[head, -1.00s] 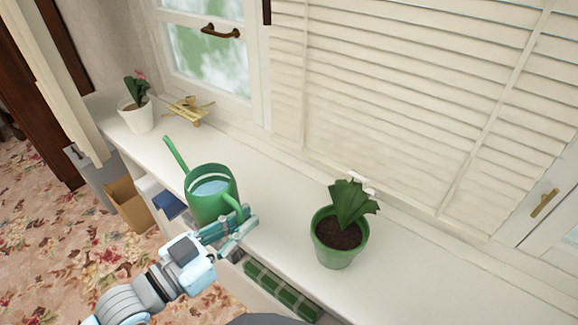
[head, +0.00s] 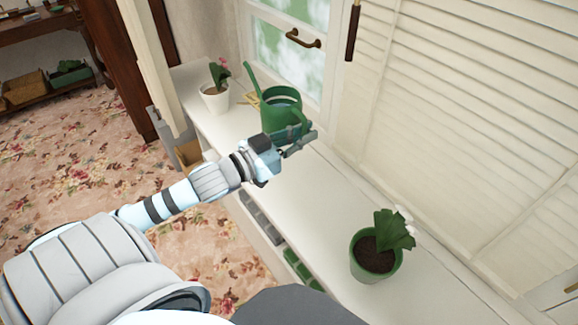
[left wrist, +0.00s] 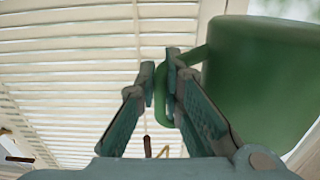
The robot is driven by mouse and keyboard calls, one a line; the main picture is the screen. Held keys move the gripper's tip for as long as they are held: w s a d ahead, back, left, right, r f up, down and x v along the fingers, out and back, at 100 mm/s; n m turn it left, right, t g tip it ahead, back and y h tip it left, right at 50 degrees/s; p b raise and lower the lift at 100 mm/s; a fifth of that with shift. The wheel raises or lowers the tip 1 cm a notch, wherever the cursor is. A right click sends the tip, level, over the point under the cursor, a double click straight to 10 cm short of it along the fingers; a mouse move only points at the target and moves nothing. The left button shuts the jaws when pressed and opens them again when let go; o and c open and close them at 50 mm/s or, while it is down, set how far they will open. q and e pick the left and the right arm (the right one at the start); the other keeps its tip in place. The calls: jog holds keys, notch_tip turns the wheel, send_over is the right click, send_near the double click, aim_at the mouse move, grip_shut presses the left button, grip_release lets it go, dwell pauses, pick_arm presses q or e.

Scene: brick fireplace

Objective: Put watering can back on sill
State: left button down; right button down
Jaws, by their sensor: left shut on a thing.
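The green watering can (head: 279,106) is upright over the far part of the white sill (head: 330,190), in front of the window. I cannot tell whether its base touches the sill. My left gripper (head: 303,138) is shut on its handle, which faces the right side of the picture. In the left wrist view the can's body (left wrist: 262,80) fills the right side, and the handle (left wrist: 178,92) is between the fingertips (left wrist: 165,88). The can hides most of a yellow object (head: 249,99) behind it. My right gripper is not in view.
A white pot with a pink-flowered plant (head: 214,97) stands left of the can. A green pot with a leafy plant (head: 376,258) stands near the sill's near end. White shutters (head: 460,110) line the right. The sill between can and green pot is clear.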

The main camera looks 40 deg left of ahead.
pick_arm(q)
notch_tip(320, 180, down, 15)
jog(key=b, duration=1.2)
jog(key=shift+f, duration=0.2)
notch_tip(320, 180, down, 4)
jog(key=b, duration=0.4)
jog(key=shift+r, duration=0.2)
jog(key=shift+f, duration=0.15)
jog(key=c, duration=1.7)
grip_release()
